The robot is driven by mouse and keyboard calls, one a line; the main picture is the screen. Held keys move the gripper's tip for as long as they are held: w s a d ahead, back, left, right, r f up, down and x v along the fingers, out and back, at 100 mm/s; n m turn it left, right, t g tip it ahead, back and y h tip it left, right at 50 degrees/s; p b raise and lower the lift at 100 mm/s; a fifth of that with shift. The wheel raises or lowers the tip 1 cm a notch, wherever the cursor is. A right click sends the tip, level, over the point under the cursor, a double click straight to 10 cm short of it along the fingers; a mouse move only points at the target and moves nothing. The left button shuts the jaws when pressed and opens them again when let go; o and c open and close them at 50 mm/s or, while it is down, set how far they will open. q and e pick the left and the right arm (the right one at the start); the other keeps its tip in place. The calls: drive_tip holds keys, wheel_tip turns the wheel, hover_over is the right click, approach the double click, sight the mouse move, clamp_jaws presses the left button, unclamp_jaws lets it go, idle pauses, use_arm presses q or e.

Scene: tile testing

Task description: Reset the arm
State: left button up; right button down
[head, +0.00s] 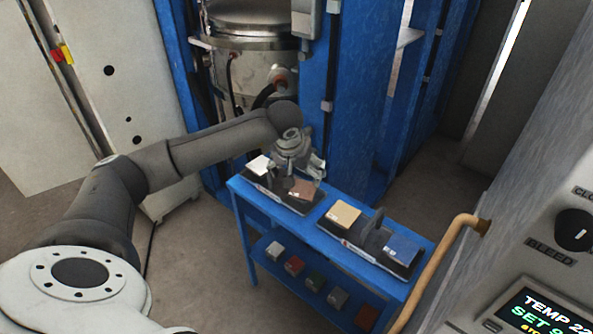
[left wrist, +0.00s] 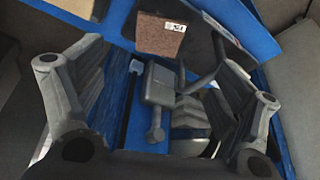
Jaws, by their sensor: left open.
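My left arm reaches in from the left in the head view, with its left gripper (head: 303,169) above the left part of a blue table (head: 323,223). The gripper is open, and its fingers stand wide apart in the left wrist view (left wrist: 160,95) with nothing between them. A brown tile (head: 300,191) lies in a dark holder just below the gripper in the head view. This tile, with a white label, shows beyond the fingers in the left wrist view (left wrist: 160,36). My right gripper is not in view.
A white tile (head: 258,165), a tan tile (head: 343,213) and a blue tile (head: 402,248) lie in holders on the table. Several tiles stand on the lower shelf (head: 268,237). A blue frame with a metal vessel (head: 250,22) rises behind. A tan pipe (head: 440,262) and control panel (head: 545,310) are at right.

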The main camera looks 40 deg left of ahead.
use_arm(q)
drive_tip(key=shift+s+r, duration=0.25)
drive_tip(key=shift+r, duration=0.35)
